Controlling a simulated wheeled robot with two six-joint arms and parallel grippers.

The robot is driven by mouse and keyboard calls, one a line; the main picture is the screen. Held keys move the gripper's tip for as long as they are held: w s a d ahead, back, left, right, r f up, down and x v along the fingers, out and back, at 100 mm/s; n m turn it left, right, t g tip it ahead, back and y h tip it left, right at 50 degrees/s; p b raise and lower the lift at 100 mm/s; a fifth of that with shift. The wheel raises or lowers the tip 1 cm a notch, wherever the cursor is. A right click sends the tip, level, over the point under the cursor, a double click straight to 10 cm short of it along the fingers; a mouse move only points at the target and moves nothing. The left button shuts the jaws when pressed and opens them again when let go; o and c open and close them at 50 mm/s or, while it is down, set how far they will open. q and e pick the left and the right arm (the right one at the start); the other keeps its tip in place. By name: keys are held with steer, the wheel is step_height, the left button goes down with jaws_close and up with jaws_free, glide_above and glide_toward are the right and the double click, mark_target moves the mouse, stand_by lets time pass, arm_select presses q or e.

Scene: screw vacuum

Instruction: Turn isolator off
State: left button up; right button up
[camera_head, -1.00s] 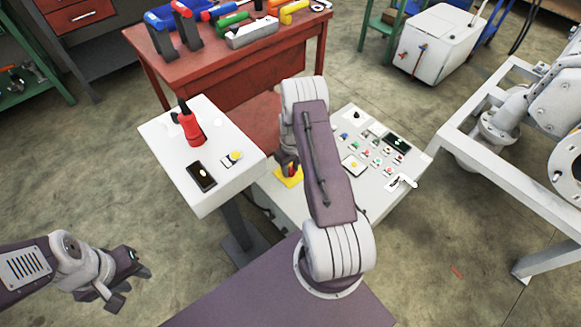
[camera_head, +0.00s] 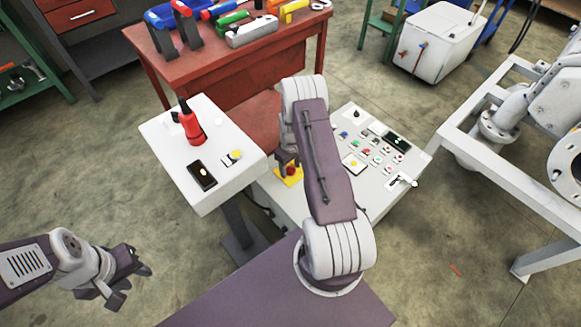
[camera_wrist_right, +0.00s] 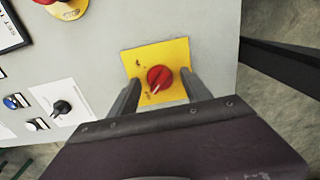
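The isolator is a red rotary knob (camera_wrist_right: 159,78) on a yellow plate (camera_wrist_right: 178,52). In the right wrist view its white mark points down and slightly left. The red knob (camera_head: 291,171) also shows in the head view, on the sloping grey control panel (camera_head: 380,200). My right gripper (camera_wrist_right: 161,77) is open, with one fingertip on each side of the knob as seen from the wrist; I see gaps and cannot tell how far above it the tips are. My left gripper (camera_head: 128,284) is open and empty over the floor at the lower left.
The panel carries several buttons and a black rotary switch (camera_wrist_right: 62,106). A white pedestal box (camera_head: 205,150) with a red-and-black handle (camera_head: 190,122) stands left of my right arm. A red workbench (camera_head: 220,75) is behind, and a grey frame (camera_head: 480,180) is at right.

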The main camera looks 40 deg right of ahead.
mark_target(290, 168)
steer(key=shift+r, duration=0.1)
step_height(290, 168, up, 9)
steer(key=p, duration=0.2)
steer(key=shift+p, duration=0.4)
